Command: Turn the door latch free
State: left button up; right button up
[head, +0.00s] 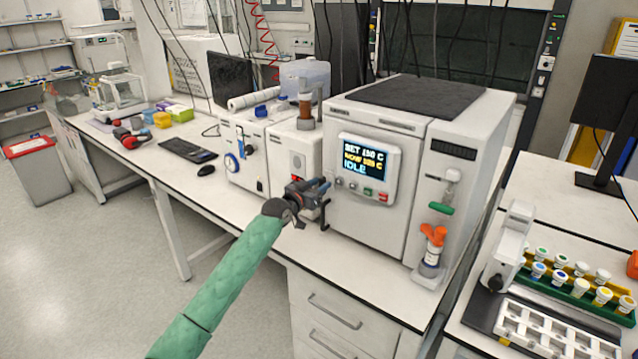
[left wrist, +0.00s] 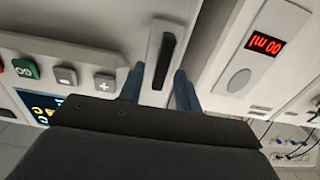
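The door latch is a black bar on a pale plate. It shows in the left wrist view (left wrist: 165,61) and as a dark upright bar at the left edge of the white reactor (head: 417,165) in the head view (head: 326,213). My left gripper (head: 326,187) is at that edge, beside the reactor's control panel. In the left wrist view its two blue fingers (left wrist: 159,75) are apart, one on each side of the latch, with a visible gap to the bar. Whether the bar lies at fingertip depth I cannot tell. My right gripper is not in view.
A narrow white unit (head: 283,155) with a red display stands close on the left. A vial holder with orange clips (head: 431,250) is at the reactor's right front. The bench front is clear.

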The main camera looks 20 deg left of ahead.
pick_arm(q)
jog(key=shift+w, duration=0.15)
jog(key=shift+r, duration=0.1)
jog(key=shift+c, duration=0.4)
grip_shut()
